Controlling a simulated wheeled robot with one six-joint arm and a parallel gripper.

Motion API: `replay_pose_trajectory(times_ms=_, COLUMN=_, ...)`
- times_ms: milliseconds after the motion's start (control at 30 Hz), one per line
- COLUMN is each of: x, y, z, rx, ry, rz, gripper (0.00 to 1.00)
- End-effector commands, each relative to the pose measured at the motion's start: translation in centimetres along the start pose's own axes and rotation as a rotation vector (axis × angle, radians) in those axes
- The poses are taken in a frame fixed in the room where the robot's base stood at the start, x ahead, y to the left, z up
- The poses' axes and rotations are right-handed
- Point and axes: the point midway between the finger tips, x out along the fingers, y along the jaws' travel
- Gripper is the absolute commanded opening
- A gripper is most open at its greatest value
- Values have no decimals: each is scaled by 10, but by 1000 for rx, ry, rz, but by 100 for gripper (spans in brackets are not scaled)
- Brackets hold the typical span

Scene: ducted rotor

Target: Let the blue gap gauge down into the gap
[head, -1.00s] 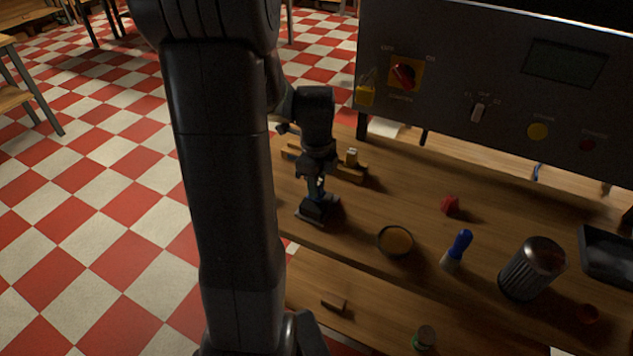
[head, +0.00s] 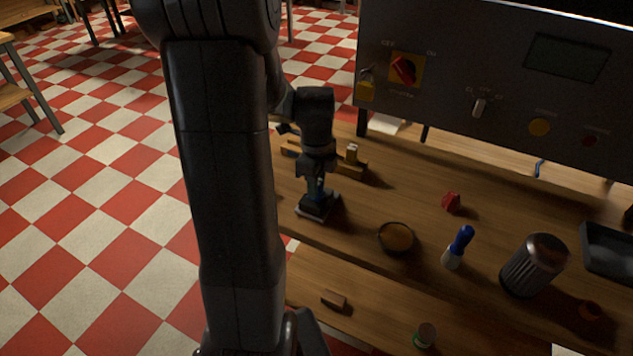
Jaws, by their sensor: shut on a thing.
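My gripper (head: 316,178) points down over a small dark fixture (head: 319,211) near the table's left front edge. It is shut on the gap gauge, of which only a small dark bluish piece (head: 317,189) shows between and below the fingers. The gauge looks roughly upright, right above or at the top of the fixture. The gap is too small and dark to make out, so I cannot tell whether the gauge's lower end is in it.
A wooden block stand (head: 351,170) is behind my gripper. A grey control panel (head: 480,75) rises at the back.

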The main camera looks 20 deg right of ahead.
Motion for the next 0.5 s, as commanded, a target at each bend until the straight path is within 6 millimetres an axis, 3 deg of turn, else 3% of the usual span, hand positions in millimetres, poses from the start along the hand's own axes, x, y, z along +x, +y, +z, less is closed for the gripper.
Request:
replay_pose_trajectory(times_ms=367, x=0, y=0, z=0, rx=0, ry=0, rz=1, gripper=2)
replay_pose_trajectory(times_ms=400, x=0, y=0, z=0, rx=0, ry=0, rz=1, gripper=27)
replay_pose_trajectory(times_ms=500, x=0, y=0, z=0, rx=0, ry=0, rz=1, gripper=47)
